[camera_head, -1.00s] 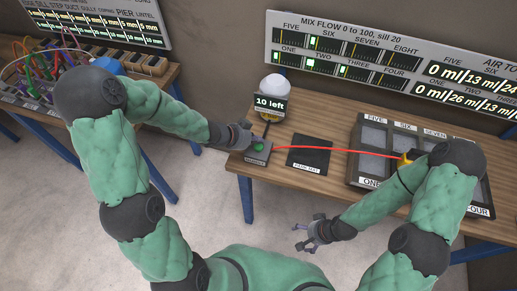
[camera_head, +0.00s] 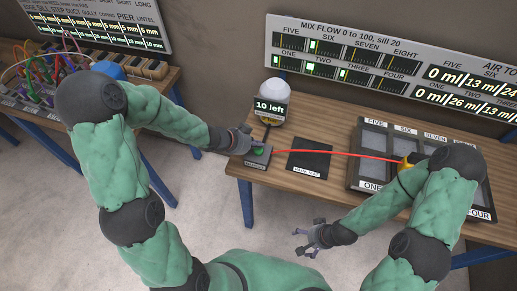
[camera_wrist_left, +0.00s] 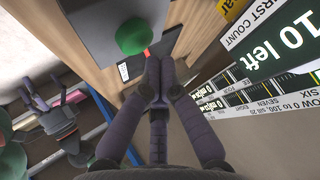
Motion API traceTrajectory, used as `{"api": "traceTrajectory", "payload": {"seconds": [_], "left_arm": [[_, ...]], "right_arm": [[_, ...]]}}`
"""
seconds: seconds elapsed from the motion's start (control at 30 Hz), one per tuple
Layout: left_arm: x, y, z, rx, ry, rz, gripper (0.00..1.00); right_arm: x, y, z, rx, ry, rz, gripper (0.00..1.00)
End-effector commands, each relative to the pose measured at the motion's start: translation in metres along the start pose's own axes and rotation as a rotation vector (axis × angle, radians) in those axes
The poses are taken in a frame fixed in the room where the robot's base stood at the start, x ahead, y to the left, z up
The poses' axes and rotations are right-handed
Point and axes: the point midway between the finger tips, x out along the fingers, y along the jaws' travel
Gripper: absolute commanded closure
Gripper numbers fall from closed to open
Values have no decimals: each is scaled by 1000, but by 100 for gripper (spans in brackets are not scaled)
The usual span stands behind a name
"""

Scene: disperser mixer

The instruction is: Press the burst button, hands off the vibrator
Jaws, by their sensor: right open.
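A green round button (camera_head: 258,152) sits on a small grey box (camera_head: 257,162) at the left corner of the wooden table. My left gripper (camera_head: 246,139) is beside the button on its far left side. In the left wrist view the green button (camera_wrist_left: 132,36) is just beyond the fingertips (camera_wrist_left: 154,66), which are together with nothing seen between them. Contact with the button cannot be told. A red cable (camera_head: 335,152) runs right to a yellow thing (camera_head: 406,163), possibly the vibrator, partly hidden by my right arm. My right gripper (camera_head: 307,241) is open and empty, in front of the table.
A sign reading "10 left" (camera_head: 270,107) stands behind the button box, by a white-domed object (camera_head: 272,89). A black mat (camera_head: 310,158) lies right of the box. A tray with labelled cells (camera_head: 373,140) is further right. Another bench (camera_head: 167,83) stands at left.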

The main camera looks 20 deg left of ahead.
Motion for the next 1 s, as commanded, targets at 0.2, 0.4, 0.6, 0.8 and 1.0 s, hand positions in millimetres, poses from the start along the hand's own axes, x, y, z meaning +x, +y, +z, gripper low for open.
{"api": "traceTrajectory", "payload": {"seconds": [0.2, 0.4, 0.6, 0.8, 1.0], "left_arm": [[0, 0, 0, 0, 0, 0, 100], [0, 0, 0, 0, 0, 0, 100], [3, 1, 3, -1, 0, 0, 100], [6, 2, 6, 0, 0, 0, 100], [6, 2, 5, 0, 0, 0, 100]], "right_arm": [[0, 0, 0, 0, 0, 0, 12], [0, 0, 0, 0, 0, 0, 12], [3, 1, 0, 0, 0, 0, 12], [5, 2, 0, 0, 0, 0, 12], [4, 2, 0, 0, 0, 0, 12]]}}
